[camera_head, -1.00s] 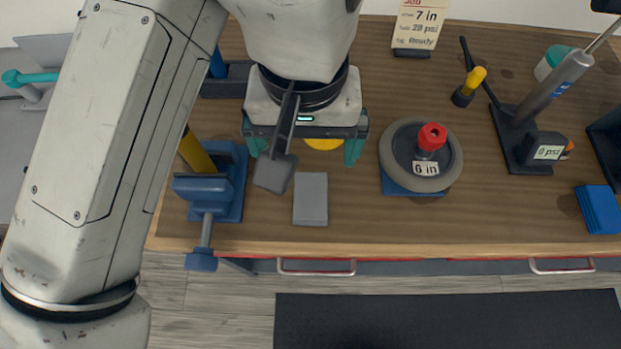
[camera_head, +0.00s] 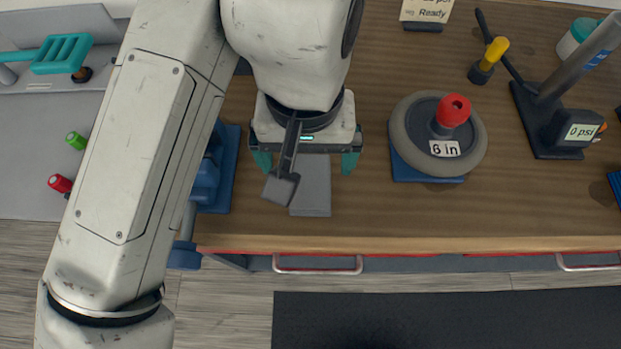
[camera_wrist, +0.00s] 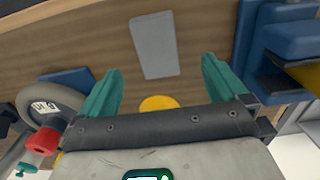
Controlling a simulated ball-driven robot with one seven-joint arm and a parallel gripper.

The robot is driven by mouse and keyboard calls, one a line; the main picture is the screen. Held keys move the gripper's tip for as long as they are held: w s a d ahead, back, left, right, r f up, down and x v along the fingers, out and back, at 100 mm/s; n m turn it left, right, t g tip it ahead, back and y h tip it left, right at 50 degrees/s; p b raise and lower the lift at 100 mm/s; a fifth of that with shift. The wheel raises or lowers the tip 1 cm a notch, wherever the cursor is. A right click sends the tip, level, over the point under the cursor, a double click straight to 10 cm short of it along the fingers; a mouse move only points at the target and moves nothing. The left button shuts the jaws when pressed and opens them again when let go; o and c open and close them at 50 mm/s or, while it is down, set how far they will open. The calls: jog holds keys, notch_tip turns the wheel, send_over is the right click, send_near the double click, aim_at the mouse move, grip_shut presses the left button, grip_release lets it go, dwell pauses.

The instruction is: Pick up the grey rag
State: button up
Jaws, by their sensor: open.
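The grey rag (camera_head: 313,188) is a flat rectangle lying on the wooden bench near its front edge. In the head view my gripper (camera_head: 305,163) is over the rag's far end, and part of my wrist covers the rag's left side. In the wrist view the rag (camera_wrist: 155,45) lies beyond and between the teal fingertips of my gripper (camera_wrist: 162,75).
A grey wheel (camera_head: 409,140) marked 6 in, with a red cap, sits on a blue pad to the right. A blue vise (camera_head: 206,180) stands close on the left. A yellow disc (camera_wrist: 158,103) lies near the rag. A pump (camera_head: 560,125) stands farther right.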

aim_at(311, 180)
jog(key=f, duration=0.6)
jog(key=shift+w+d+f, duration=0.15)
jog(key=shift+d+f, duration=0.1)
jog(key=shift+c, duration=0.2)
jog(key=c, duration=1.1)
jog(key=shift+r, duration=0.15)
jog(key=shift+r, duration=0.25)
notch_tip(311, 180, up, 2)
jog(key=shift+r, duration=0.2)
jog(key=s+a+r, duration=0.1)
jog(key=s+r, duration=0.2)
jog(key=s, duration=0.1)
jog(key=s+a+r, duration=0.1)
jog(key=s+r, duration=0.2)
jog(key=s, duration=0.2)
jog(key=s+a+r, duration=0.1)
jog(key=s+r, duration=0.3)
jog(key=shift+s+a, duration=0.25)
jog(key=shift+a, duration=0.15)
